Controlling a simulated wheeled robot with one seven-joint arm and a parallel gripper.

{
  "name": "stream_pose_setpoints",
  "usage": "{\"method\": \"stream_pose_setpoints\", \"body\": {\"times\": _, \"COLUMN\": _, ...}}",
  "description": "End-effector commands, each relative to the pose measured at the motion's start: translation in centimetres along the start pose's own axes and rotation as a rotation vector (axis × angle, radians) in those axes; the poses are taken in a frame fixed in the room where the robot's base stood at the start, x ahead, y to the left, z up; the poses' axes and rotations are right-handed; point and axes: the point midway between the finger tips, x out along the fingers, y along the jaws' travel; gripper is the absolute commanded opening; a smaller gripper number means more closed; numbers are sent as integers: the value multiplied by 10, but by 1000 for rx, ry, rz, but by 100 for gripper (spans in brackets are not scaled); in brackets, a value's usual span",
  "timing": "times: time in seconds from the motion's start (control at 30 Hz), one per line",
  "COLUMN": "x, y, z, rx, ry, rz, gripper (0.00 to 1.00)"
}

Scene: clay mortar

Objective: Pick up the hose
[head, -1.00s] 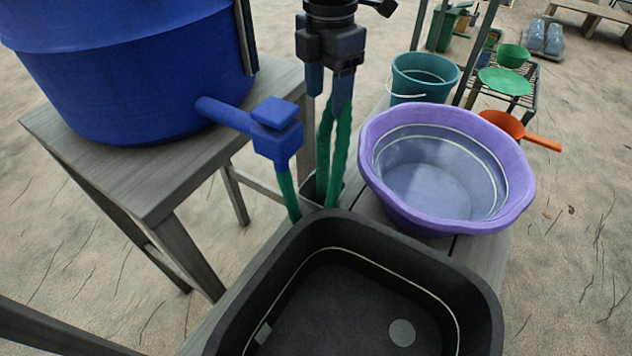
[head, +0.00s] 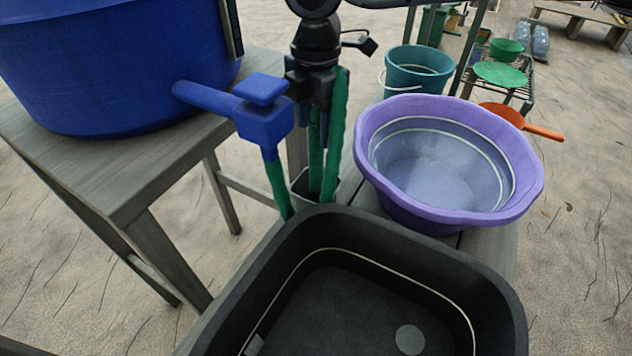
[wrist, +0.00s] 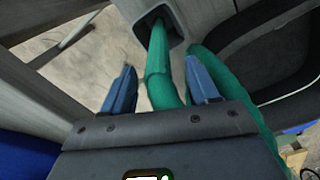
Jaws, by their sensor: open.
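The green hose (head: 335,135) stands up in a loop from a grey square holder (head: 300,186) behind the black tub. Another green length (head: 277,186) hangs from the blue tap (head: 263,118). My gripper (head: 316,108) is at the upper part of the loop, its fingers mostly hidden in the head view. In the wrist view my gripper (wrist: 161,72) is open, with a blue finger on each side of one hose strand (wrist: 158,68). I cannot tell whether either finger touches it. Another strand (wrist: 236,88) passes outside the right finger.
A blue barrel (head: 110,70) stands on a wooden stand (head: 150,180) at left. The black tub (head: 490,290) is in front, and a purple basin (head: 450,205) and teal bucket (head: 418,72) are to the right. An orange dipper (head: 503,114) lies beyond.

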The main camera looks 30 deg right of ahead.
Motion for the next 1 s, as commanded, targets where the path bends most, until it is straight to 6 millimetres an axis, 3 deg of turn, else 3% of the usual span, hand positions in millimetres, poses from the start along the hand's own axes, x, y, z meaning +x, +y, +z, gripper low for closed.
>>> {"method": "stream_pose_setpoints", "body": {"times": 0.3, "x": 38, "y": 2, "z": 2, "rx": 0, "ry": 0, "rz": -1, "gripper": 59}}
{"method": "stream_pose_setpoints", "body": {"times": 0.57, "x": 41, "y": 2, "z": 3, "rx": 0, "ry": 0, "rz": 0, "gripper": 59}}
{"method": "stream_pose_setpoints", "body": {"times": 1.0, "x": 41, "y": 2, "z": 3, "rx": 0, "ry": 0, "rz": 0, "gripper": 17}}
